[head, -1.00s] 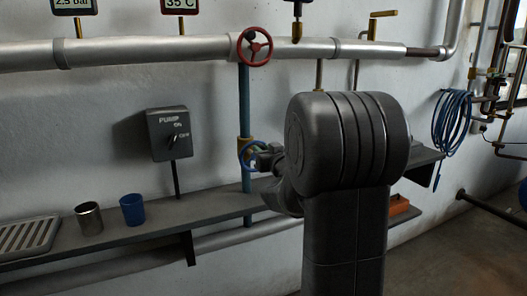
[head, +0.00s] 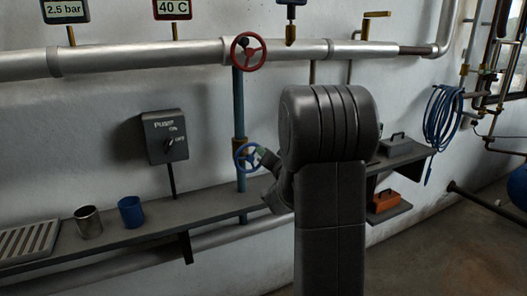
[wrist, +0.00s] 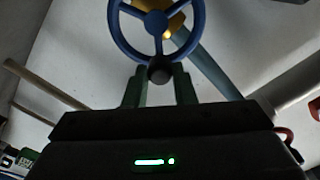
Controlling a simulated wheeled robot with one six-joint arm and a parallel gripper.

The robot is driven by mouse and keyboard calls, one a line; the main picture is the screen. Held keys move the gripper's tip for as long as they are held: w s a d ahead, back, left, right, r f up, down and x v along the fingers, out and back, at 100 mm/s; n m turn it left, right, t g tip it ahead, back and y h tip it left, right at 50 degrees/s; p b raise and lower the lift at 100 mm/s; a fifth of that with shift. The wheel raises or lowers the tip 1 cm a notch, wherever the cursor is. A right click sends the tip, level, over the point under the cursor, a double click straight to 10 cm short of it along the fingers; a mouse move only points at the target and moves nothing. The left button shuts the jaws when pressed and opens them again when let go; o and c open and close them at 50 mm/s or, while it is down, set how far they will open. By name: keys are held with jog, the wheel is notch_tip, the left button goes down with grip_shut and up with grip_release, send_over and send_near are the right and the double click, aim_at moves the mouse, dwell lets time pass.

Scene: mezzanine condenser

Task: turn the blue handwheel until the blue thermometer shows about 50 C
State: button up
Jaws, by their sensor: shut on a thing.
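The blue handwheel (head: 241,157) sits on a blue vertical pipe in the head view. In the wrist view the handwheel (wrist: 154,51) fills the top middle, with a dark knob on its near rim. My gripper (wrist: 159,78) is shut on that knob with its greenish fingers. In the head view my gripper (head: 261,157) meets the wheel's right side, partly hidden by my arm. A red-framed display (head: 173,10) reads 40 C. A dark blue thermometer (head: 291,4) on the upper pipe is cut off by the top edge, so its reading is hidden.
A red handwheel (head: 249,52) is on the silver pipe above. A 2.5 bar display (head: 66,11) is at upper left. A metal cup (head: 88,223) and blue cup (head: 131,212) stand on the shelf (head: 100,249).

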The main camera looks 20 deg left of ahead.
jog(key=shift+w+d+f+m, duration=0.1)
jog(key=shift+d+f+m, duration=0.1)
jog(key=shift+m, duration=0.3)
jog(key=o, duration=1)
jog(key=v, duration=1.3)
jog(key=shift+d, duration=0.3)
